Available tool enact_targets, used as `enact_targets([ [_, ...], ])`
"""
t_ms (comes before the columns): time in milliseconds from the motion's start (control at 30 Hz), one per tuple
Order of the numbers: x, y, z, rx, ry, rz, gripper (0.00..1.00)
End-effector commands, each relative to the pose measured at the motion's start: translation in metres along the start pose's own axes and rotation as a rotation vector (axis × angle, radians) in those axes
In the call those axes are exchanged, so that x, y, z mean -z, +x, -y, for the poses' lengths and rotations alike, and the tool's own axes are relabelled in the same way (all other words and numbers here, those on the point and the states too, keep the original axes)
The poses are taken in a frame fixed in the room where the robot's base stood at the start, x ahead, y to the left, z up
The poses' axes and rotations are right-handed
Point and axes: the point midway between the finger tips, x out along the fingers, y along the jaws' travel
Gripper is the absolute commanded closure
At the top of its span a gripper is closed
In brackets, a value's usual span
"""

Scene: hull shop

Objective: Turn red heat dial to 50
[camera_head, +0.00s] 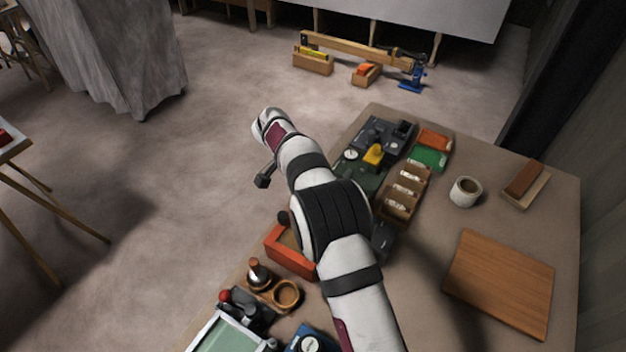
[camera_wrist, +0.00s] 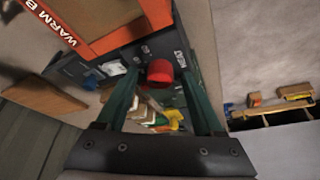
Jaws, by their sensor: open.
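The red heat dial (camera_wrist: 159,73) shows in the wrist view as a round red knob on the dark front panel of a box labelled "WARM B…". Small white marks (camera_wrist: 181,59) lie on the panel near it, too small to read. My gripper (camera_wrist: 160,80) is open, with one green finger on each side of the dial in the picture. I cannot tell whether either finger touches it. In the head view the orange-rimmed warming box (camera_head: 289,257) is partly behind my arm, and the dial is hidden there.
An orange frame with a wooden inside (camera_wrist: 105,15) tops the box in the wrist view. In the head view, dark instruments, a yellow knob (camera_head: 374,155) and a compartmented wooden tray (camera_head: 409,184) crowd behind my arm. Open floor lies left.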

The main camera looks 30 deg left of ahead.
Motion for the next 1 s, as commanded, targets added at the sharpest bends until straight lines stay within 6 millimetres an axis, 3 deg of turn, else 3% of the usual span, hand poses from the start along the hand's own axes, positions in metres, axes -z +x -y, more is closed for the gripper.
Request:
enact_targets([
  [167,0.000,-0.027,0.001,0.004,0.000,-0.001,0.31],
  [400,0.000,-0.103,0.001,0.005,0.000,0.000,0.31],
  [600,0.000,-0.146,0.001,0.003,-0.001,0.000,0.31],
  [733,0.000,-0.156,0.000,0.000,-0.001,0.000,0.31],
  [1000,0.000,-0.157,0.000,0.000,-0.001,0.000,0.31],
])
